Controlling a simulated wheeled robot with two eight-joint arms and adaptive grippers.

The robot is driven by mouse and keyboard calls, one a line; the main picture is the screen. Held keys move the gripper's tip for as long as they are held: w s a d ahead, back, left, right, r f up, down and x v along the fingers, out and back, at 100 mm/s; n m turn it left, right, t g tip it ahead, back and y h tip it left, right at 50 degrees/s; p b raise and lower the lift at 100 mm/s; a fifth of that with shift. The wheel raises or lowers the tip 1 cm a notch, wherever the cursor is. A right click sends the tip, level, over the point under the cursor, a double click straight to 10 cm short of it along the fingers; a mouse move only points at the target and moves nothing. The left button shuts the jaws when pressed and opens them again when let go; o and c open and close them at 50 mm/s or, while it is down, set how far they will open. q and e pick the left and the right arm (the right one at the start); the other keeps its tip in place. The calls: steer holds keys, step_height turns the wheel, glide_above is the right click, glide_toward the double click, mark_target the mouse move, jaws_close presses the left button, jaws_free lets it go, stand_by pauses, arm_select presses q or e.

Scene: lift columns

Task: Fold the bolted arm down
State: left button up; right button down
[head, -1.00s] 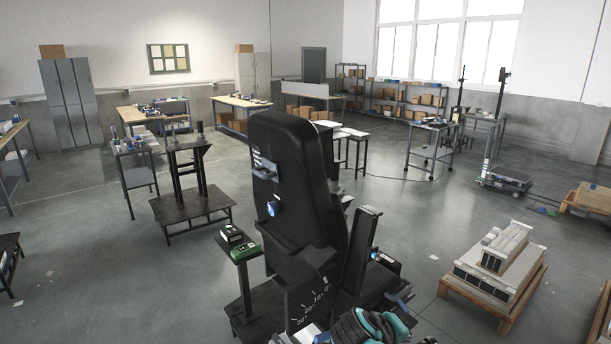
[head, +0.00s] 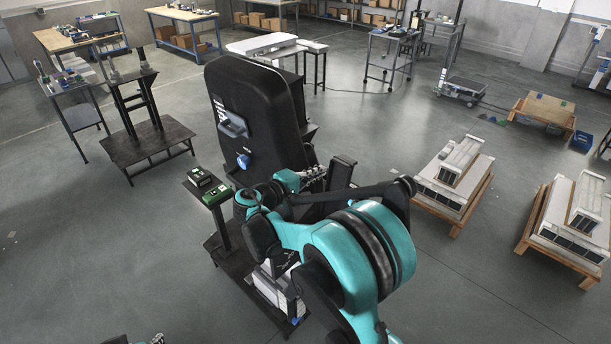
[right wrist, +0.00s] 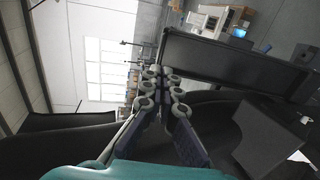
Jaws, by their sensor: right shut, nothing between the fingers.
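My right gripper (head: 312,174) is beside the seat back, just left of that part. In the right wrist view its fingers (right wrist: 160,78) are together and empty, close to a long dark panel (right wrist: 235,62); I cannot tell whether they touch. My teal right arm hides the chair's lower part and its bolts. A small piece of my left gripper (head: 156,340) shows at the bottom edge.
A small stand with green-and-black boxes (head: 207,187) is left of the chair. A black bench (head: 150,150) stands farther left. Pallets with grey blocks (head: 452,180) are at the right. Open floor lies between them.

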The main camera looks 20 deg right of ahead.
mark_target(339, 162)
steer(key=x, duration=0.6)
steer(key=shift+d, duration=0.25)
arm_select(q)
steer(key=shift+r, duration=0.3)
arm_select(e)
steer(key=shift+d, duration=0.1)
